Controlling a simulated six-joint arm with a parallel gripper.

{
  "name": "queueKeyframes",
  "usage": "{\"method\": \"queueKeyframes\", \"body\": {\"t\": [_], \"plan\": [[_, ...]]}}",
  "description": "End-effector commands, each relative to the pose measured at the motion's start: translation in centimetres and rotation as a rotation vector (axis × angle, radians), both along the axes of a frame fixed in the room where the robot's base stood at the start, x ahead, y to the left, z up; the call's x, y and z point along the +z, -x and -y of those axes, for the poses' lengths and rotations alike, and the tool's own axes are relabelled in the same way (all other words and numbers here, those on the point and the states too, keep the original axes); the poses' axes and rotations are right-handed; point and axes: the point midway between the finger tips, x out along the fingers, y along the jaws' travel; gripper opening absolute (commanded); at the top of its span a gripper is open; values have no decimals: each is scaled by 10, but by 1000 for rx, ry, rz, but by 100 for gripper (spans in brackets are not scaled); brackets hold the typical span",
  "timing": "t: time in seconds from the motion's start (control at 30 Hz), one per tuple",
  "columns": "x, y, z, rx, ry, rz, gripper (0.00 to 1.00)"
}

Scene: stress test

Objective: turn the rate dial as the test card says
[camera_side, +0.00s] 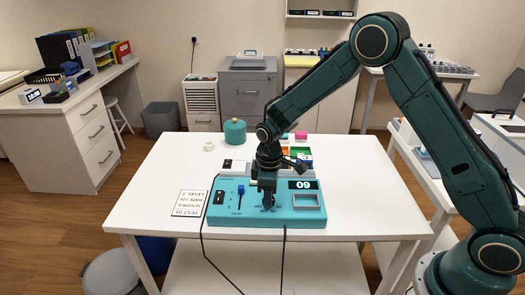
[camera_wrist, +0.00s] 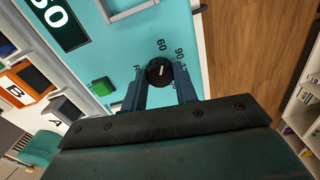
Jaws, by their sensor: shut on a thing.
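The teal test unit (camera_side: 225,212) lies on the white table, with a display (camera_side: 303,184) that reads 60. In the wrist view the black round rate dial (camera_wrist: 160,71) has a pale pointer line and the marks 60 and 90 beside it; other marks are partly hidden. My gripper (camera_wrist: 162,82) is shut on the dial, one finger on each side. In the side view my gripper (camera_side: 268,203) comes down on the unit's front middle and mostly hides the dial. The test card (camera_side: 189,203) lies left of the unit; its small print seems to include RATE 120.
A blue slider (camera_side: 240,192) and a dark switch (camera_side: 219,197) are on the unit's left. A green button (camera_wrist: 103,87) is near the dial. Black cables hang over the table's front edge.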

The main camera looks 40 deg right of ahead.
Motion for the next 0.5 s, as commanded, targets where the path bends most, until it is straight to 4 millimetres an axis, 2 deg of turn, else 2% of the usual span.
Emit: {"method": "queueKeyframes", "body": {"t": [0.5], "plan": [[1, -1, 0, -418, -1, 2, 6]]}}
